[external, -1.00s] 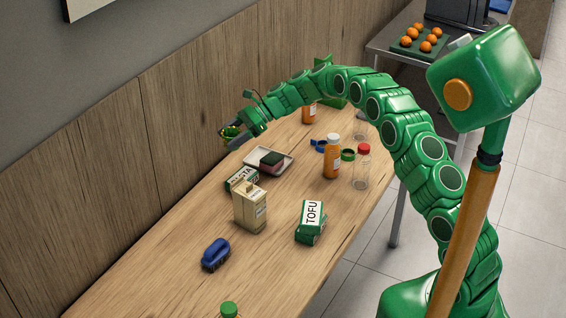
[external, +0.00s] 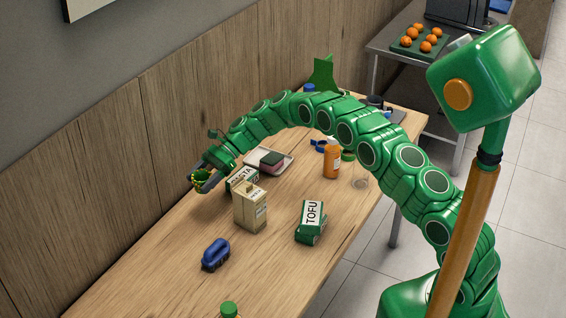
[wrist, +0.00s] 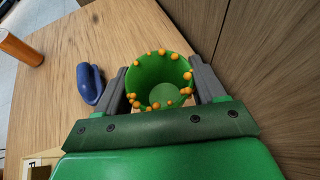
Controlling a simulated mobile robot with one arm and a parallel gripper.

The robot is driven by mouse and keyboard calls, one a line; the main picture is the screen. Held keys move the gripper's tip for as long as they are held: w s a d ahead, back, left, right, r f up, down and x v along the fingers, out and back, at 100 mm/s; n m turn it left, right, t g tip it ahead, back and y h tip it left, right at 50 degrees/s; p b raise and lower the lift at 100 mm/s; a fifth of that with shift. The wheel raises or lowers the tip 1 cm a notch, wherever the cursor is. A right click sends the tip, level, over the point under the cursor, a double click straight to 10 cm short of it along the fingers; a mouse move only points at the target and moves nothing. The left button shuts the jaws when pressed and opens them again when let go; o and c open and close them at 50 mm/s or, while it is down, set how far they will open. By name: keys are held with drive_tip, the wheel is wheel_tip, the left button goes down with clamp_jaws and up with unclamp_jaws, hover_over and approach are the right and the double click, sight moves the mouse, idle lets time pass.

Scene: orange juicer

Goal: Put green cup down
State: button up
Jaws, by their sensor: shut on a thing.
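The green cup (wrist: 158,72) has small orange dots around its rim and looks empty inside in the wrist view. My gripper (external: 199,183) is shut on it, with one grey finger on each side. In the external view the green cup (external: 203,176) is at the left side of the table (external: 160,262), close to the wooden wall. The cup seems upright, tilted slightly in the wrist view. I cannot tell whether its base touches the table.
The pasta box (external: 241,179), a beige carton (external: 250,208) and a tray with a sponge (external: 268,161) stand close to the right of my gripper. A blue object (external: 215,253) and the tofu pack (external: 311,222) lie nearer. Bare table lies between the cup and the blue object.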

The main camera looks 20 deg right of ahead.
wheel_tip(320, 180, down, 11)
drive_tip(key=shift+r, duration=0.15)
idle(0.5)
drive_tip(key=o, duration=1)
drive_tip(key=shift+o, duration=0.2)
drive_tip(key=v, duration=1.2)
